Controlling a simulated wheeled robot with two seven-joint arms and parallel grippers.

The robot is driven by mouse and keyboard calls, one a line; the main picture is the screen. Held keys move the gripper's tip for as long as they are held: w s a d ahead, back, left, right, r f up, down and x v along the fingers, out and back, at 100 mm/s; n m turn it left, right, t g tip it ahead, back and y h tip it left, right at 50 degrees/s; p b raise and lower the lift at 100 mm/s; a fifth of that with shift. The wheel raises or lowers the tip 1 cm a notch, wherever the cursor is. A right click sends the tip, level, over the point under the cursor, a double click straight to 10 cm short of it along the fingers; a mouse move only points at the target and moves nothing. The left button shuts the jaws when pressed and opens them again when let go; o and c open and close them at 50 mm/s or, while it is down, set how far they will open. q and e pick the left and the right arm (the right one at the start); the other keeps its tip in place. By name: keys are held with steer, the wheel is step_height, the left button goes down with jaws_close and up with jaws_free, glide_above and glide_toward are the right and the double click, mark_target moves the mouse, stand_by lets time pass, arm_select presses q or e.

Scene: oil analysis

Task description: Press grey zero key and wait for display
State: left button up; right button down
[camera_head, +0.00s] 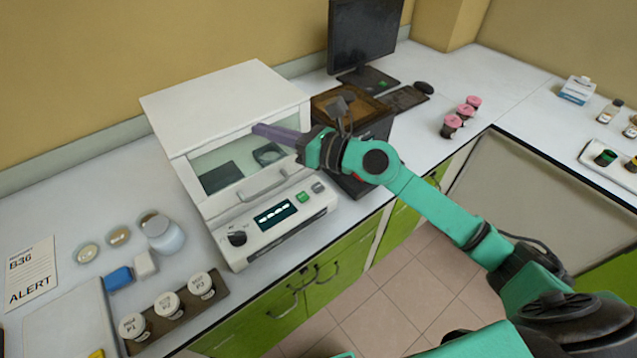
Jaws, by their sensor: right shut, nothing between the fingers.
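The white analyser (222,105) stands on the bench with a glass window in its front. Its sloped front panel carries a dark knob (237,239), a small display (275,215) with a short row of pale marks too small to read, a green key (302,197) and a grey key (318,188) at the right end. My right gripper (256,129) is shut and empty. Its purple fingers point left in front of the window's upper part, up and left of the grey key in the picture. The key is uncovered. My left gripper is out of view.
A dark box with a brown top (345,104) stands right of the analyser, partly behind my right arm. A monitor (362,35) and pink-capped jars (465,111) are farther back. A rack (182,318) of white-capped bottles sits front left. Open floor (385,300) lies before the bench.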

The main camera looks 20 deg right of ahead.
steer(key=w+d+f+n+g+h, duration=0.1)
steer(key=d+f+n+g+h, duration=0.25)
steer(key=f+n, duration=0.3)
steer(key=n+h, duration=0.2)
steer(key=h, duration=0.3)
glide_above(322, 188)
step_height(322, 188, down, 4)
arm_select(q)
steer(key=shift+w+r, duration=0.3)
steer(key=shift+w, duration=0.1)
arm_select(e)
steer(key=shift+g, duration=0.25)
steer(key=shift+f+y, duration=0.15)
steer(key=shift+y, duration=0.1)
